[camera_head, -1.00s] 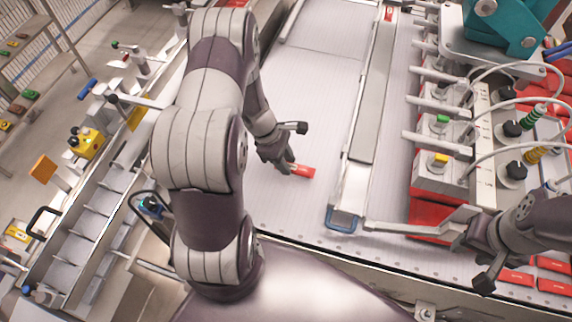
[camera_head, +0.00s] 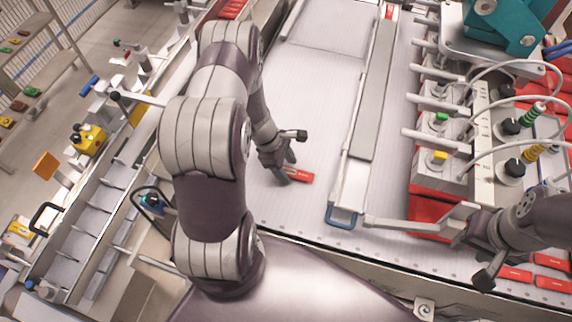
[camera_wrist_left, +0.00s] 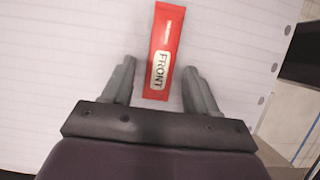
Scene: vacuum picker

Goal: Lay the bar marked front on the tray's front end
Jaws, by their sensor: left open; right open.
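The red bar marked FRONT (camera_wrist_left: 168,38) lies flat on the pale ribbed surface, its label toward my left gripper in the left wrist view. It also shows in the head view (camera_head: 302,177). My left gripper (camera_wrist_left: 160,68) is open, with one finger on each side of the bar's labelled end. I cannot tell whether the fingers touch it. The long narrow grey tray (camera_head: 365,135) lies to the right of the bar, with a blue handle (camera_head: 341,218) at its near end. My right gripper (camera_head: 472,240) is open near the grey arm beside that end.
Another red bar (camera_head: 389,12) sits at the tray's far end. Several red bars (camera_head: 552,283) lie at the lower right. A machine with valves and hoses (camera_head: 440,160) stands right of the tray. The ribbed surface (camera_head: 310,110) is clear around the bar.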

